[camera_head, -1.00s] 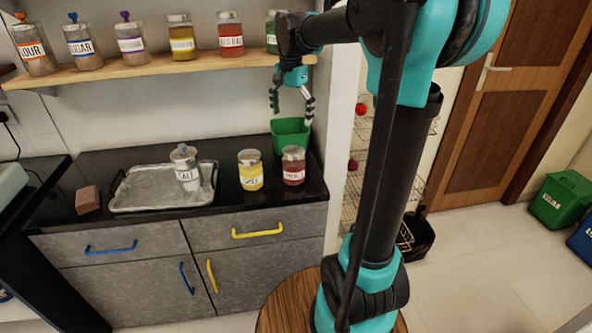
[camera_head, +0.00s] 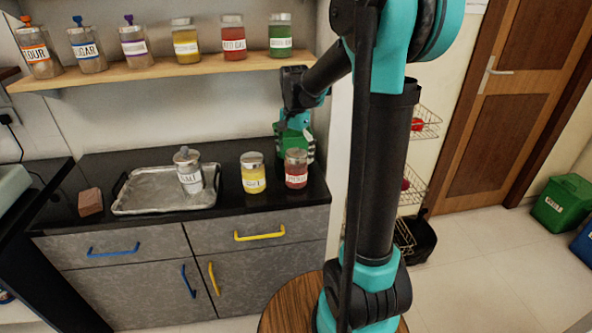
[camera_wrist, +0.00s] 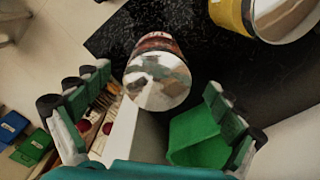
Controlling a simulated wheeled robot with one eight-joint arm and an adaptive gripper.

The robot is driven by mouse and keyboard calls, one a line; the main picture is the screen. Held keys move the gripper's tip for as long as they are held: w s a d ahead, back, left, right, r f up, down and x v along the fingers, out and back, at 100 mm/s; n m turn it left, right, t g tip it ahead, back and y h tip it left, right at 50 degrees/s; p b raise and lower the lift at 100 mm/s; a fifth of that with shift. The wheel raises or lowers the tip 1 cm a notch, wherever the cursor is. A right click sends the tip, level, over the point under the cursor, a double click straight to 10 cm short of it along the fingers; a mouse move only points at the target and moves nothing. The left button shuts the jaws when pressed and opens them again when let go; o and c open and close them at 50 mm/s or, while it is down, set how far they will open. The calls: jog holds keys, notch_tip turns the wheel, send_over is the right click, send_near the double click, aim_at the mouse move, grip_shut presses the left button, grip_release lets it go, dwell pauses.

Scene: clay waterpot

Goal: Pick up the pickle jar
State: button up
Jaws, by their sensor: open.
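The pickle jar (camera_head: 296,170), red with a white label and a metal lid, stands upright on the black counter near its right end. My gripper (camera_head: 297,145) is low over the counter, close behind the jar in the head view. In the wrist view the jar (camera_wrist: 157,80) shows its shiny lid toward the camera, in line with the gap between my spread fingers. My gripper (camera_wrist: 158,84) is open and empty. I cannot tell whether a finger touches the jar.
A yellow jar (camera_head: 253,174) stands close left of the pickle jar. A green container (camera_wrist: 198,140) is near my right finger in the wrist view. A metal tray (camera_head: 140,203) with a salt jar (camera_head: 188,170) is further left. Several jars line the shelf (camera_head: 150,78) above.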

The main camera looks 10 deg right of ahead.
jog(key=shift+w+d+f, duration=0.1)
jog(key=shift+d+f, duration=0.05)
jog(key=shift+f, duration=1)
jog(key=shift+d+f, duration=0.1)
jog(key=shift+f, duration=1)
jog(key=c, duration=1.9)
